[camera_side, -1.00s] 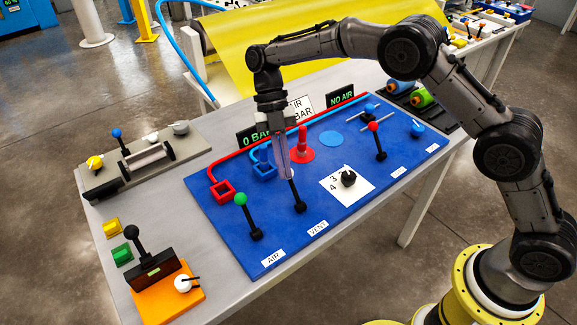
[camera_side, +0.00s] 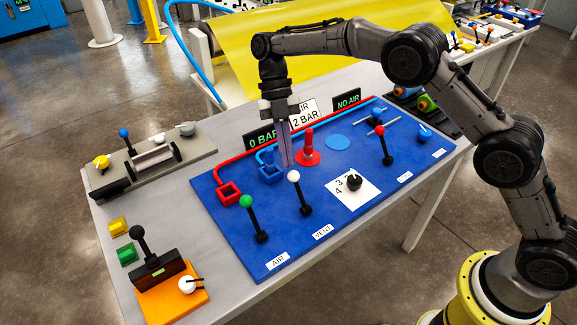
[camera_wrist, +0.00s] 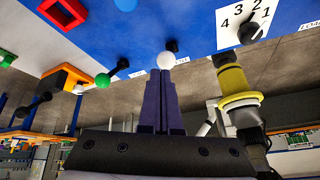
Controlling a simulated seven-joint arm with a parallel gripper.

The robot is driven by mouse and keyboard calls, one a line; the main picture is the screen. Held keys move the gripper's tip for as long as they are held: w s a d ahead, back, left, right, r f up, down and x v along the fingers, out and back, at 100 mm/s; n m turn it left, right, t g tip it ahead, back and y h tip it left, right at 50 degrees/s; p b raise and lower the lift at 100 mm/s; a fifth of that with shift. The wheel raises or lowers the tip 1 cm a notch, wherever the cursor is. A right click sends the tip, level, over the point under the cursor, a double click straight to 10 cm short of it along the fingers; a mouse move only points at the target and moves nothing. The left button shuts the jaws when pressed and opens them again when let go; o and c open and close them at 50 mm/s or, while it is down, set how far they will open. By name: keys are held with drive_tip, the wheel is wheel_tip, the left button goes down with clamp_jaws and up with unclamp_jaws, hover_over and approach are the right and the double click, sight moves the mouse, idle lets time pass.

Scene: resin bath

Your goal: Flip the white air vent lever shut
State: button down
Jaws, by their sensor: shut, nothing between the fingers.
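The white-knobbed vent lever (camera_side: 301,196) stands on the blue panel (camera_side: 340,230) behind its VENT label, tilted toward the back left. My gripper (camera_side: 287,164) is shut and empty, just behind the white knob in the side view. In the wrist view the shut fingertips (camera_wrist: 163,72) point at the white knob (camera_wrist: 166,60), which lies right at their tips. I cannot tell whether they touch it.
The green-knobbed AIR lever (camera_side: 253,220) stands left of the vent lever. A black dial (camera_side: 354,183) on a white plate is to the right, with a red-knobbed lever (camera_side: 384,145) beyond.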

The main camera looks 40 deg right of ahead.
drive_tip(key=v, duration=0.4)
drive_tip(key=shift+s+a+r, duration=0.1)
drive_tip(key=shift+a+r, duration=0.05)
drive_tip(key=shift+r, duration=0.3)
